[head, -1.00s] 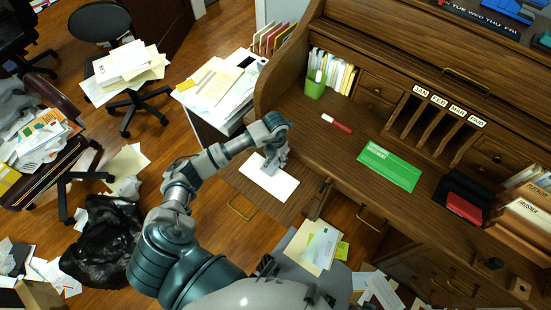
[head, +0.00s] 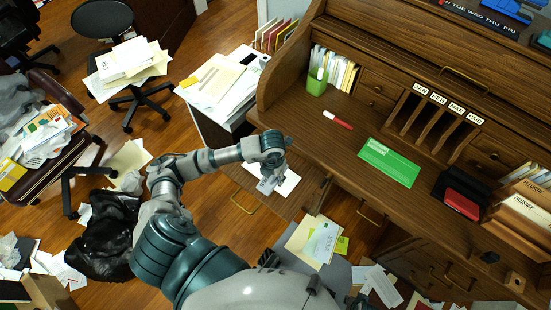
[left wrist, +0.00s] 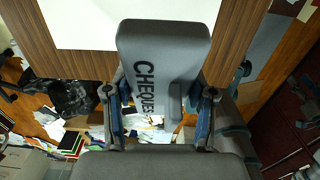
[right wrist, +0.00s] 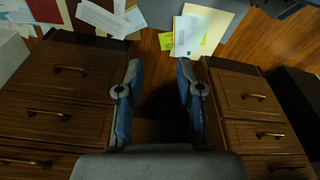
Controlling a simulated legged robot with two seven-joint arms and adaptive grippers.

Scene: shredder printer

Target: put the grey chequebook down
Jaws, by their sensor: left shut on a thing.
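The grey chequebook (left wrist: 165,55), lettered "CHEQUES", is held between the two fingers of my left gripper (left wrist: 160,108) in the left wrist view. In the head view my left gripper (head: 268,180) is low over a white sheet (head: 288,184) on the desk's pull-out board; the chequebook is mostly hidden there by the hand. Whether it touches the sheet or board I cannot tell. My right gripper (right wrist: 161,85) is open and empty in front of the drawers in the right wrist view, and cannot be seen in the head view.
A green booklet (head: 390,162), a red-and-white marker (head: 338,120) and a green cup (head: 317,84) are on the wooden desktop (head: 300,115). Slots stand behind. A paper-covered side table (head: 225,80) is left of the desk. Papers lie on the floor.

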